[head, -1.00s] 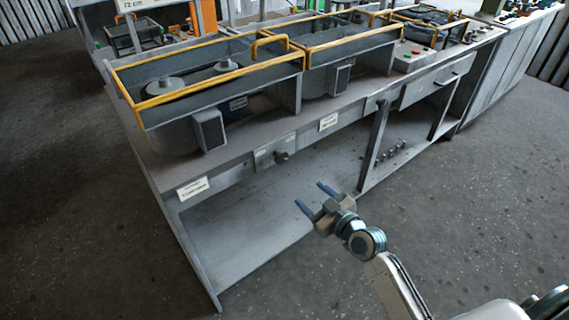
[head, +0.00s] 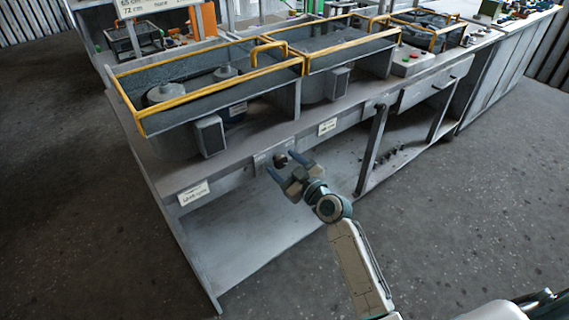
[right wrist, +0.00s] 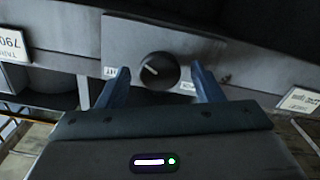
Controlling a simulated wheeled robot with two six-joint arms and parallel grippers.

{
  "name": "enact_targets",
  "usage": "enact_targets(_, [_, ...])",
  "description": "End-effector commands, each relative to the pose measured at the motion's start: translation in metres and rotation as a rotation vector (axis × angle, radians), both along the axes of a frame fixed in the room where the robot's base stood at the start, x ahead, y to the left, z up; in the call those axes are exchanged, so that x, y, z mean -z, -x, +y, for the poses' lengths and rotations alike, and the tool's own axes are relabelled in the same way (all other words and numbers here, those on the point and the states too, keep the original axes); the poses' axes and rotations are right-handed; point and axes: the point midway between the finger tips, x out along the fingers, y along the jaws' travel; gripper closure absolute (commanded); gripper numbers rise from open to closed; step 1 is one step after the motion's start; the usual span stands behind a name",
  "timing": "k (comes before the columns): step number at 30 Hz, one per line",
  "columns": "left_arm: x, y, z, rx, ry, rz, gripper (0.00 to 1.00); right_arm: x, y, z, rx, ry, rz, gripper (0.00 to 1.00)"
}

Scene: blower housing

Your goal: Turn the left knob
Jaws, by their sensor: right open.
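The dark round knob (head: 280,160) sits on a small grey plate on the front edge of the workbench. In the right wrist view the knob (right wrist: 159,70) shows a white pointer mark slanting to the upper left. My right gripper (head: 282,165) is open in front of the plate. In the right wrist view its two blue fingers (right wrist: 160,84) stand to the left and right of the knob's lower part, with a gap on each side. I cannot tell whether the fingertips reach past the knob's face. My left gripper is not in view.
The grey workbench (head: 235,158) carries yellow-railed bins (head: 215,85) above the knob. White labels (head: 194,193) sit along its front edge. A control box (head: 411,60) with buttons stands further right. The floor in front is clear.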

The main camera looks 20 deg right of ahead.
Motion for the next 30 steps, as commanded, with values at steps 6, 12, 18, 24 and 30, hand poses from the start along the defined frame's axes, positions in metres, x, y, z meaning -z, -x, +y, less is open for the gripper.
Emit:
enact_targets(6, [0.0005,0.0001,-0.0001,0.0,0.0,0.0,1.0,-0.0001,-0.0012,0.0005,0.0,0.0,0.0,0.4])
enact_targets(12, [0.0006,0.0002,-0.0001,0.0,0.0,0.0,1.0,0.0001,-0.001,0.0003,0.0,0.0,0.0,0.69])
enact_targets(18, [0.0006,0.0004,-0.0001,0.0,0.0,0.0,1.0,0.0002,-0.001,0.0003,0.0,-0.002,0.001,0.84])
enact_targets(24, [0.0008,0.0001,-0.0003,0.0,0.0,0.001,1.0,0.0005,-0.001,0.0002,0.0,-0.033,0.012,0.84])
enact_targets(30, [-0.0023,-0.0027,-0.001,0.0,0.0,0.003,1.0,0.0007,-0.0012,0.0,0.0,-0.13,0.047,0.84])
